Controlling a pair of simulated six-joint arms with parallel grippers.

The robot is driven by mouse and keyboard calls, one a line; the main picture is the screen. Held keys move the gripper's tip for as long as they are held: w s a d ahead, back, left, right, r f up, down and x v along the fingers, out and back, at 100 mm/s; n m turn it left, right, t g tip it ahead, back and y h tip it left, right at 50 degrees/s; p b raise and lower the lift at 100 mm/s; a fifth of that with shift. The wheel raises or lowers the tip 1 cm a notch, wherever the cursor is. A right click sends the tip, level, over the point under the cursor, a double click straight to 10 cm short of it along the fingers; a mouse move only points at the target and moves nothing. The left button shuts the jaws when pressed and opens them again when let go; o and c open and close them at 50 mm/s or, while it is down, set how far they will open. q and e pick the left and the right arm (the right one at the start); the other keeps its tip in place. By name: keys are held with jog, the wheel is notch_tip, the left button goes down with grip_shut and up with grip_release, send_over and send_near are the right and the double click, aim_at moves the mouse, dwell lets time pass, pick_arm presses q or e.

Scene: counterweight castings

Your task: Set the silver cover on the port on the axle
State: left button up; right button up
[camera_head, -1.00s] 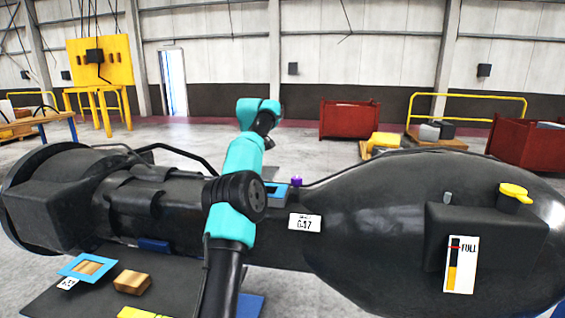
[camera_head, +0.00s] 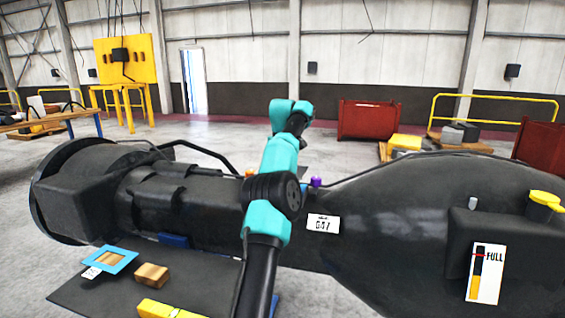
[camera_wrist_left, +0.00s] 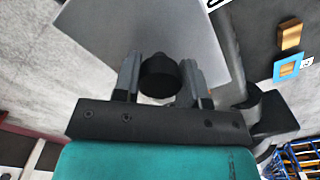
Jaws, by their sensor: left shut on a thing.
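My left gripper (camera_wrist_left: 160,80) shows in the left wrist view. Its fingers stand on either side of a dark round knob and are shut on it. A flat silver-grey plate, which looks like the silver cover (camera_wrist_left: 120,30), spreads out behind the knob. In the head view my teal arm crosses the axle (camera_head: 180,205), and its gripper and the cover cannot be made out there. A sliver of blue beside the arm, perhaps the port's edge (camera_head: 303,186), shows on the axle; the arm hides most of that spot. My right gripper is not in view.
A purple cap (camera_head: 316,182) and a white label (camera_head: 323,224) are on the axle. A yellow cap (camera_head: 544,199) and a level gauge (camera_head: 486,273) are at the right. A blue frame (camera_head: 127,262) and a wooden block (camera_head: 152,274) lie on a dark plate in front.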

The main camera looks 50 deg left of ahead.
pick_arm(q)
jog(key=shift+f, duration=2.65)
jog(key=shift+f, duration=0.65)
jog(key=o, duration=1)
jog(key=shift+f, duration=0.1)
